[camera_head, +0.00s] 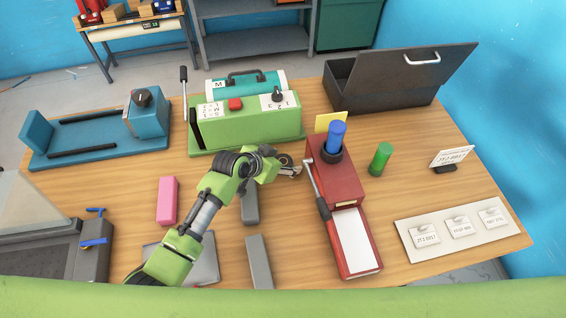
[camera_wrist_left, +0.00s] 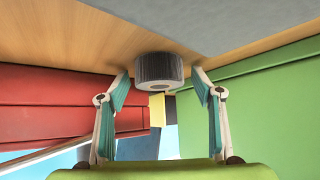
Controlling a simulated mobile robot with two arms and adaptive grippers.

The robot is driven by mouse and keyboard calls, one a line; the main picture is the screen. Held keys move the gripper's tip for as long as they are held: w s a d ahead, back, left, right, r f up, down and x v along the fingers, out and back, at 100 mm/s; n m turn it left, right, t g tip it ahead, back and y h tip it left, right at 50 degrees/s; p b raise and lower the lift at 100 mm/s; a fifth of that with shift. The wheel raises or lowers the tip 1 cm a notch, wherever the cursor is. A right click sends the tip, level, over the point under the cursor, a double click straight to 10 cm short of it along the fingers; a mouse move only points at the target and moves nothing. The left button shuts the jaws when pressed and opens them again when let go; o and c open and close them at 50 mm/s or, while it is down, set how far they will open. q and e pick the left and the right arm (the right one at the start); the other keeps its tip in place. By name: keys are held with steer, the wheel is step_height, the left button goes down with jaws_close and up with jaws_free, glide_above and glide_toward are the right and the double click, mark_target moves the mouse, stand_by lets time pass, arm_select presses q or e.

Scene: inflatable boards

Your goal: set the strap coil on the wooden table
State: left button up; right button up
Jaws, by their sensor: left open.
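A dark, ridged round coil with a pale, holed centre, which looks like the strap coil (camera_wrist_left: 155,68), shows in the left wrist view. It appears to rest on the wooden table (camera_wrist_left: 60,38), between the two fingers and apart from at least their lower parts. My left gripper (camera_head: 292,170) is open, low over the wooden table (camera_head: 400,195) between the green machine and the red press. In the head view the coil is mostly hidden by the gripper, and I cannot make it out clearly. My right gripper is not in view.
The green machine (camera_head: 245,130) stands behind my left gripper, and the red press (camera_head: 330,175) with its lever is close at its right. A green cylinder (camera_head: 380,158), grey bars (camera_head: 259,262) and a pink block (camera_head: 167,200) are nearby.

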arm_select(q)
steer(key=c, duration=1.3)
steer(key=shift+c, duration=0.4)
steer(key=shift+r, duration=0.15)
